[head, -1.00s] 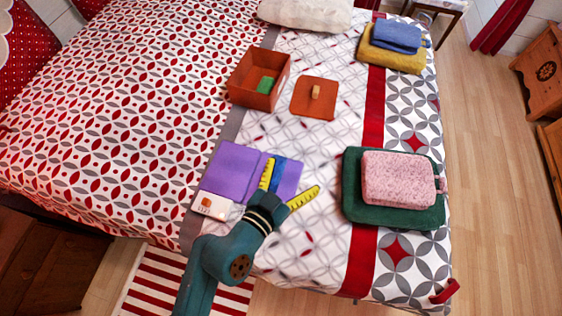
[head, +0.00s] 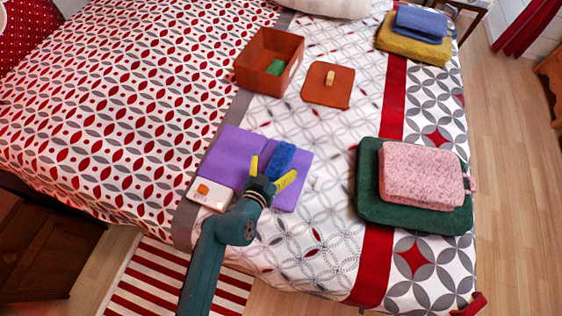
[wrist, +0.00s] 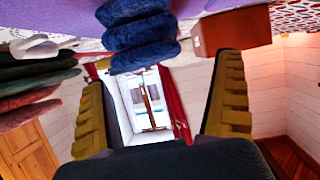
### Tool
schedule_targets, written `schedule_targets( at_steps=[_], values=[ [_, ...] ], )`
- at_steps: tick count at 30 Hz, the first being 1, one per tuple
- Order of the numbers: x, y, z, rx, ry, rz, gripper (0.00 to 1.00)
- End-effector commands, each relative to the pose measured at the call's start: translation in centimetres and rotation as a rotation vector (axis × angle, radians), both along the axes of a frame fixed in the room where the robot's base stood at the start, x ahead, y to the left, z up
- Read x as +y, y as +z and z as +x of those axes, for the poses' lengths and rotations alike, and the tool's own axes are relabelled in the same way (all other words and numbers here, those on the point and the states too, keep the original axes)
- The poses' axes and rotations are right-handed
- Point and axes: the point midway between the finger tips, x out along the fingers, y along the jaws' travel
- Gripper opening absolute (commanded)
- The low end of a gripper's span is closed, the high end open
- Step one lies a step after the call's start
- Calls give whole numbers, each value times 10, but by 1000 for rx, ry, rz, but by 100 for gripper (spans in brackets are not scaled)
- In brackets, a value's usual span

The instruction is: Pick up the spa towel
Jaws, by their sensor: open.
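A blue, lobed, rolled or folded cloth (head: 281,160), which looks like the towel, lies on a purple mat (head: 232,155) on the bed. In the wrist view it fills the upper middle (wrist: 140,35), close beyond my yellow-padded fingers. My gripper (head: 272,172) is open and empty at the near side of the blue cloth, one finger toward each side of it. In the wrist view the opening (wrist: 160,85) is clear, with the cloth above it in the picture. I cannot tell the exact gap between fingers and cloth.
A white box with an orange mark (head: 211,193) lies left of my gripper. An orange open box (head: 252,62) and its lid (head: 313,87) lie farther back. A pink cloth (head: 421,172) on a green one (head: 372,205) lies right; blue and yellow folded cloths (head: 419,24) lie back right.

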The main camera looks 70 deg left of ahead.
Motion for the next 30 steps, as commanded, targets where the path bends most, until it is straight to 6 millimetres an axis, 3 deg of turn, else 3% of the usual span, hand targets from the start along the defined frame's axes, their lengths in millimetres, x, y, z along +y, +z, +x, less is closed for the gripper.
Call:
schedule_targets(
  at_steps=[7,15,26,30],
  values=[
    [26,-17,29,0,-2,2,98],
    [29,-18,31,1,0,-1,98],
    [29,-18,31,1,0,0,29],
    [29,-17,31,0,0,1,25]
  ],
)
